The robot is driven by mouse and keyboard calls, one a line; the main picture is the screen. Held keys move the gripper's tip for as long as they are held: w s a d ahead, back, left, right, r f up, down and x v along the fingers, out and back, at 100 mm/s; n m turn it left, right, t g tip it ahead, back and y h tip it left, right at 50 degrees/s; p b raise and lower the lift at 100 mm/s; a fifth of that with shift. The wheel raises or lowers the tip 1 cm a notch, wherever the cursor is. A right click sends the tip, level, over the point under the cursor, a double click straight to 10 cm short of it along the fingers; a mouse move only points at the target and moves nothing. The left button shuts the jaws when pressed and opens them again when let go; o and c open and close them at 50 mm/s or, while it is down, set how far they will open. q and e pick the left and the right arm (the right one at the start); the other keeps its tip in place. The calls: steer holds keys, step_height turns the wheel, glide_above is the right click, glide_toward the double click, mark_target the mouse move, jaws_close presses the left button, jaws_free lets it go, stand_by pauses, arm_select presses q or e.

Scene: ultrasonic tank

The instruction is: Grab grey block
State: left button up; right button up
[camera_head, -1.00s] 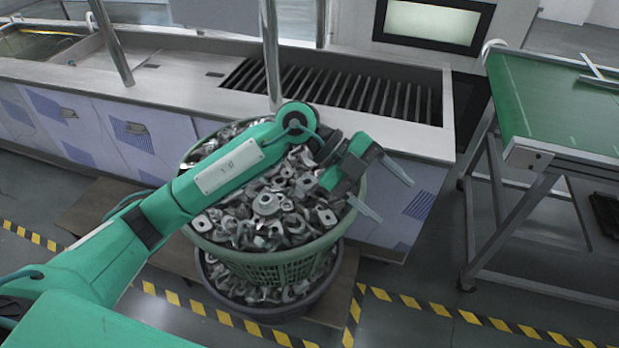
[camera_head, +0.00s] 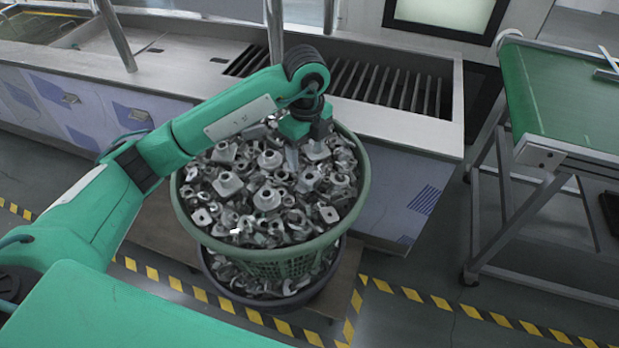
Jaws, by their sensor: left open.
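Many grey metal blocks (camera_head: 268,198) lie heaped in a round green basket (camera_head: 278,268). I cannot tell which single one is the grey block of the task. My left gripper (camera_head: 304,158) points down over the back right part of the heap, inside the basket's rim. Its jaws are open, and I see no block held between them. The fingertips are close to the parts; whether they touch any is not clear. My left arm hides the back left of the basket. My right gripper is not in view.
The basket stands on a dark tub (camera_head: 270,300) that also holds grey parts. Behind it is a metal tank counter (camera_head: 190,88) with a slatted opening (camera_head: 385,90) and an upright pole. Striped floor tape (camera_head: 440,303) runs in front.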

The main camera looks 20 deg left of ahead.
mark_target(309, 172)
arm_select(q)
step_height(309, 172, down, 3)
steer(key=shift+r, duration=0.15)
steer(key=f, duration=0.1)
steer(key=f+p, duration=0.2)
steer(key=f, duration=0.1)
steer(key=shift+w+d, duration=0.25)
steer(key=shift+f, duration=0.6)
steer(key=c, duration=1.1)
steer(key=shift+r, duration=0.15)
steer(key=shift+c, duration=0.2)
